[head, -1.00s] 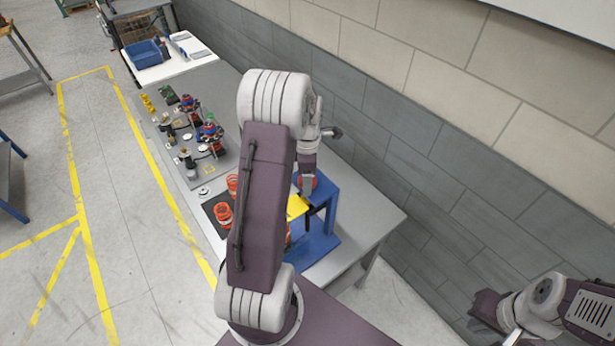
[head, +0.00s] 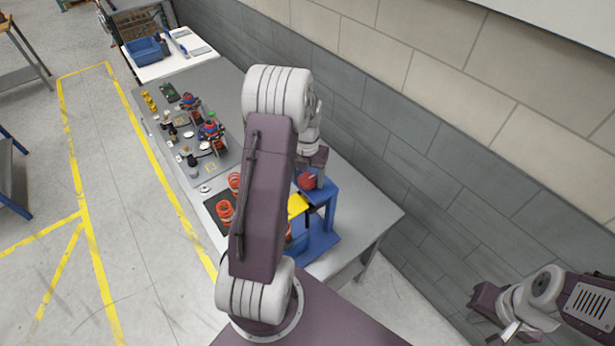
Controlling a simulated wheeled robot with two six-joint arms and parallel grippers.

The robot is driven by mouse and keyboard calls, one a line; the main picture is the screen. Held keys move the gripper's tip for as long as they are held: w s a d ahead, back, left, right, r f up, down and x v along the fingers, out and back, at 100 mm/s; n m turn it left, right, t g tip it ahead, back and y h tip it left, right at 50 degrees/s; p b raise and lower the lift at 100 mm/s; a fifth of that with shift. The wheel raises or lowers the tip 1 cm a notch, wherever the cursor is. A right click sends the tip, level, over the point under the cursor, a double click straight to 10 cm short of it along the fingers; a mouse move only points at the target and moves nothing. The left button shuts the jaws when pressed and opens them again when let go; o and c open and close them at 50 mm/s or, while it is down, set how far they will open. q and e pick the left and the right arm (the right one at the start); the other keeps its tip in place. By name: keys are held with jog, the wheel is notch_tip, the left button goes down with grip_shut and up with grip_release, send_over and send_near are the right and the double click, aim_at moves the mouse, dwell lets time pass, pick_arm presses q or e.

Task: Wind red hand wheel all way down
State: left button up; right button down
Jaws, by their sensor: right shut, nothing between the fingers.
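The red hand wheel (head: 307,181) sits on top of a blue fixture (head: 322,197) on the grey bench. My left arm crosses the middle of the head view, and my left gripper (head: 314,170) is right at the wheel, over its upper right side. Its fingers are small and partly hidden, so I cannot tell whether they touch or grip the wheel. A yellow plate (head: 297,206) shows under the wheel, partly behind my arm. My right gripper (head: 511,331) is far off at the lower right, shut and empty, away from the bench.
Orange-red springs (head: 225,212) stand on a dark mat left of my arm. A grey board (head: 205,165) with several small parts lies further back on the bench. A blue bin (head: 145,50) stands on the white table beyond. The wall runs along the right side.

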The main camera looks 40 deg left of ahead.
pick_arm(q)
jog(key=c, duration=1.2)
jog(key=m, duration=0.3)
jog(key=shift+m+p, duration=0.3)
jog(key=m, duration=0.8)
jog(key=shift+m+p, duration=0.4)
jog(key=m, duration=0.4)
jog(key=shift+m, duration=0.4)
